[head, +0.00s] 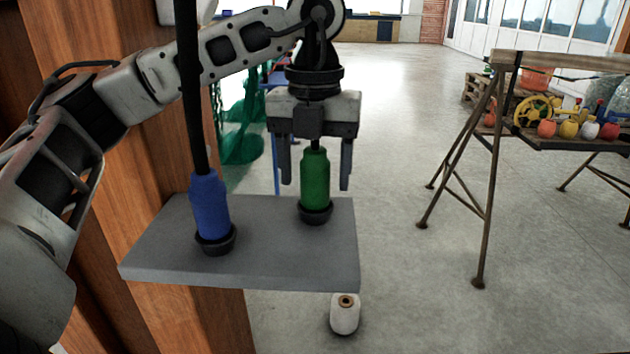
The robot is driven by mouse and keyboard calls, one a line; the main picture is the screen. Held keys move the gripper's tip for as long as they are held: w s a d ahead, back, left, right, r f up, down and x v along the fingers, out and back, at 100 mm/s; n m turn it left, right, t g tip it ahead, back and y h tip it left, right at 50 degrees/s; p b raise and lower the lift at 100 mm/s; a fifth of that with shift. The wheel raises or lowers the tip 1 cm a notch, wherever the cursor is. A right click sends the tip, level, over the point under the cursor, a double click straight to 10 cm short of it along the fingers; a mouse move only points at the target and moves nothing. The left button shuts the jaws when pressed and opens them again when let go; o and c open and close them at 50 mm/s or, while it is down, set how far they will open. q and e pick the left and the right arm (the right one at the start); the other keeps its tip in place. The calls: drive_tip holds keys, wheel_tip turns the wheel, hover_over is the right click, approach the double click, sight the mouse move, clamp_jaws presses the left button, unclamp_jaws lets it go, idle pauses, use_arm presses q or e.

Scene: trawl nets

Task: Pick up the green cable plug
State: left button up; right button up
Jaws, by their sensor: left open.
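The green cable plug (315,180) stands upright in a black socket ring on the right part of a grey shelf (290,268). A dark cable comes out of its top. My left gripper (316,180) points down over it, with one finger on each side of the plug. The fingers are open, and gaps show between them and the plug. The upper cable is hidden behind the gripper body. A blue cable plug (209,206) stands in a second socket on the shelf's left part, with a thick black cable rising from it. My right gripper is not in view.
A wooden post (150,180) stands behind the shelf. A white spool (344,314) is on the floor below. A trestle table (570,143) with colourful floats is at right. Green netting (240,125) hangs behind. The floor between is clear.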

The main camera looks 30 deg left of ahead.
use_arm(q)
drive_tip(key=shift+f, duration=0.95)
drive_tip(key=c, duration=1.4)
drive_tip(key=shift+o, duration=0.2)
drive_tip(key=shift+r, duration=0.1)
drive_tip(key=shift+r, duration=0.6)
drive_tip(key=s+d+r, duration=0.7)
drive_tip(key=s+r, duration=0.4)
drive_tip(key=s, duration=0.1)
drive_tip(key=shift+d+r, duration=0.15)
drive_tip(key=shift+r, duration=0.2)
